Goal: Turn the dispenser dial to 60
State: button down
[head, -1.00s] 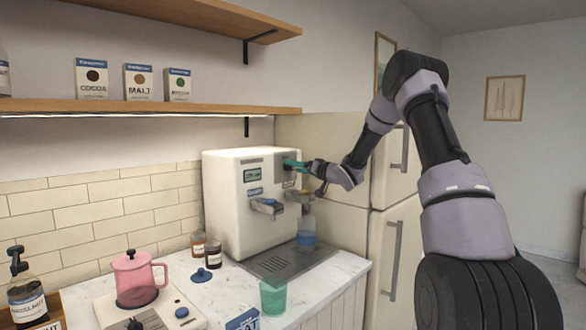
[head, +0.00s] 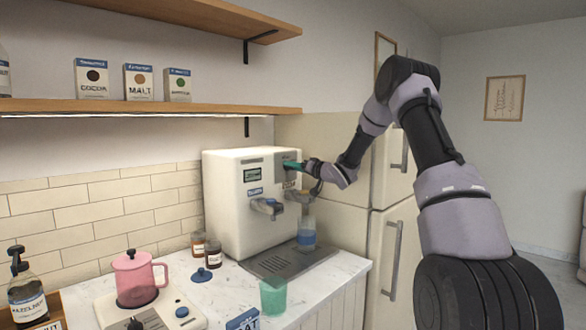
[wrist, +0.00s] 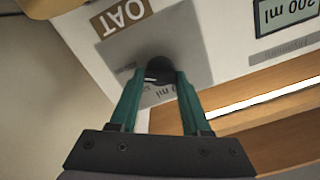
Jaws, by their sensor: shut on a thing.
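The cream dispenser (head: 232,208) stands on the counter against the wall. A dark round dial (wrist: 160,72) sits on a grey panel of its front, beside an upside-down OAT label (wrist: 122,16). My gripper (wrist: 160,84) is shut on the dial, with one teal finger on each side. The dial shows a short white mark, but the printed scale is mostly hidden by the fingers. A display (wrist: 287,14) reads 200 ml upside down. In the head view my gripper (head: 292,165) reaches the upper right of the dispenser front and covers the dial.
A clear container with blue (head: 306,237) stands under the right outlet on the drip tray (head: 272,264). A green cup (head: 273,296) and pink pitcher (head: 133,278) are on the counter. A wooden shelf (head: 150,105) runs above. The fridge (head: 335,190) is close at right.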

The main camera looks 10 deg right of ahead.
jog(key=n, duration=1.2)
jog(key=shift+s+a, duration=0.1)
jog(key=shift+a, duration=0.05)
jog(key=n, duration=0.5)
jog(key=shift+f+n, duration=0.1)
jog(key=shift+n, duration=0.2)
jog(key=n, duration=0.5)
jog(key=shift+f+n, duration=0.15)
jog(key=shift+n, duration=0.55)
jog(key=shift+s, duration=0.1)
jog(key=shift+c, duration=1.9)
grip_release()
